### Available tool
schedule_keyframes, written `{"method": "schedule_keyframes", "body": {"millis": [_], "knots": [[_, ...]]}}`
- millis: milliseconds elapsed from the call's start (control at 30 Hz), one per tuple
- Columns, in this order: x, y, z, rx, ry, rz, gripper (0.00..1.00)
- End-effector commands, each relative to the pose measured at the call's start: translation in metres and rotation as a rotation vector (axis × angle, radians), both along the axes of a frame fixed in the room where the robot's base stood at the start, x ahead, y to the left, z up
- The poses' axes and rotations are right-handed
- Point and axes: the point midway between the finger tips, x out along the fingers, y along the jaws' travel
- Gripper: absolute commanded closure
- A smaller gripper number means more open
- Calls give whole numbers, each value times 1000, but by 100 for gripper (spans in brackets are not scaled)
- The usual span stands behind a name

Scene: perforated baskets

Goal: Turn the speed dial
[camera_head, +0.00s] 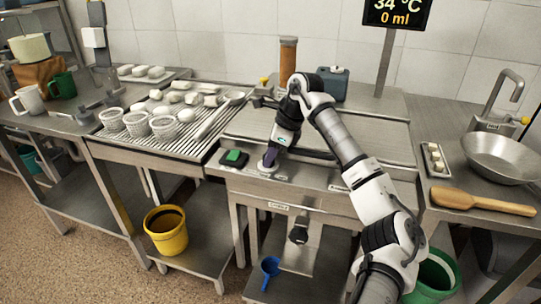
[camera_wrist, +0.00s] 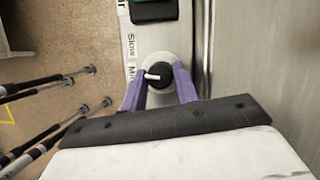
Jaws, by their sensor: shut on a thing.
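The speed dial (camera_wrist: 158,75) is a black knob with a white pointer mark on a pale round plate in the wrist view. Its pointer faces left in that view. My gripper (camera_wrist: 160,88) has purple fingers, one on each side of the knob, and is shut on it. Labels (camera_wrist: 131,55) beside the knob read "Slow" and a partly hidden word starting with "M". In the head view, my gripper (camera_head: 270,158) reaches down to the front panel of the steel counter, and the fingers hide the dial there.
A green button (camera_head: 233,157) on a black base sits left of the dial. A slatted rack (camera_head: 190,130) with white baskets stands further left. A display (camera_head: 397,13) reads "34 °C" and "0 ml". A wooden paddle (camera_head: 480,202) and metal bowl (camera_head: 500,160) lie at right.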

Motion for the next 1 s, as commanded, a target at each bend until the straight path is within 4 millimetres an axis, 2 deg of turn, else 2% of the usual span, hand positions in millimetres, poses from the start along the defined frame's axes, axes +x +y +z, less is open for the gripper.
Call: {"method": "schedule_keyframes", "body": {"millis": [700, 1000], "knots": [[-4, 1, -3, -4, -4, -634, 93], [-4, 2, -2, -4, -3, -840, 93]]}}
